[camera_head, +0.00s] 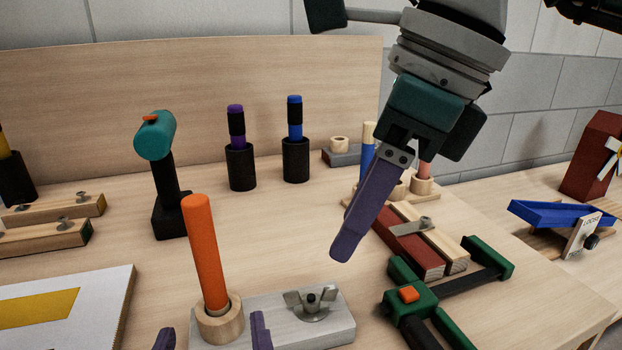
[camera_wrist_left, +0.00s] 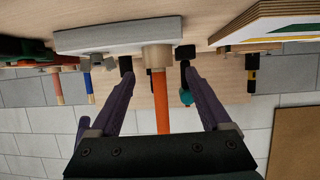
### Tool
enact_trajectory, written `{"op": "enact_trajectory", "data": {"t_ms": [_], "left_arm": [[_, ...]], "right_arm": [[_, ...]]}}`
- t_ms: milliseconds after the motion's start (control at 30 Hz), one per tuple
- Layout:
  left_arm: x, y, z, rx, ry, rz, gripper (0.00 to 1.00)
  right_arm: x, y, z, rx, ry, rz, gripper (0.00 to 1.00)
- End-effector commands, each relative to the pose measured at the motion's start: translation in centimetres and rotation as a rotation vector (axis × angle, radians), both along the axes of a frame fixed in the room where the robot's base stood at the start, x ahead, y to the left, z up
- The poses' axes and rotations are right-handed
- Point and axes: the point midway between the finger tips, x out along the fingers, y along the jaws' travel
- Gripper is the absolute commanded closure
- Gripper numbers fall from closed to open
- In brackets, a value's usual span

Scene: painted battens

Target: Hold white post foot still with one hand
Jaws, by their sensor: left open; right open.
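The white post foot (camera_head: 262,318) is a pale grey-white block at the bottom of the head view, with a wooden collar and a wing nut on top. An orange post (camera_head: 204,250) stands upright in the collar. The foot (camera_wrist_left: 90,38) and the post (camera_wrist_left: 160,105) also show in the left wrist view. My left gripper (camera_head: 211,338) is open, its purple fingertips on either side of the collar and post; in the left wrist view its fingers (camera_wrist_left: 158,76) stand apart from the post. My right gripper (camera_head: 345,250) is open and empty above the table, right of the post.
A green clamp (camera_head: 412,302) and red and pale battens (camera_head: 420,254) lie to the right. A teal-headed tool (camera_head: 156,135) and dark holders with purple and blue handles (camera_head: 295,158) stand behind. A white board (camera_head: 100,290) lies at the left.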

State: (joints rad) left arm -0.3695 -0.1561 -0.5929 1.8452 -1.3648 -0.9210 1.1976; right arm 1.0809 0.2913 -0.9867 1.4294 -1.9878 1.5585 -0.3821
Motion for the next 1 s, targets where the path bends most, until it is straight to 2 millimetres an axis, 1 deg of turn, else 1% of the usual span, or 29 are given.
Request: {"op": "enact_trajectory", "data": {"t_ms": [300, 500, 667, 900, 1000], "left_arm": [[4.9, 1.8, -2.1, 0.005, 0.001, 0.001, 0.19], [7.2, 2.6, -3.1, 0.004, 0.001, 0.003, 0.19], [7.9, 2.8, -3.4, 0.003, 0.002, 0.002, 0.19], [7.9, 2.8, -3.5, 0.001, 0.003, 0.002, 0.19], [7.9, 2.8, -3.5, 0.001, 0.003, 0.002, 0.3]], "right_arm": [[0.0, 0.0, 0.0, 0.0, 0.0, 0.0, 0.5], [0.0, 0.0, 0.0, 0.0, 0.0, 0.0, 0.5], [0.0, 0.0, 0.0, 0.0, 0.0, 0.0, 0.5], [0.0, 0.0, 0.0, 0.0, 0.0, 0.0, 0.5], [0.0, 0.0, 0.0, 0.0, 0.0, 0.0, 0.5]]}}
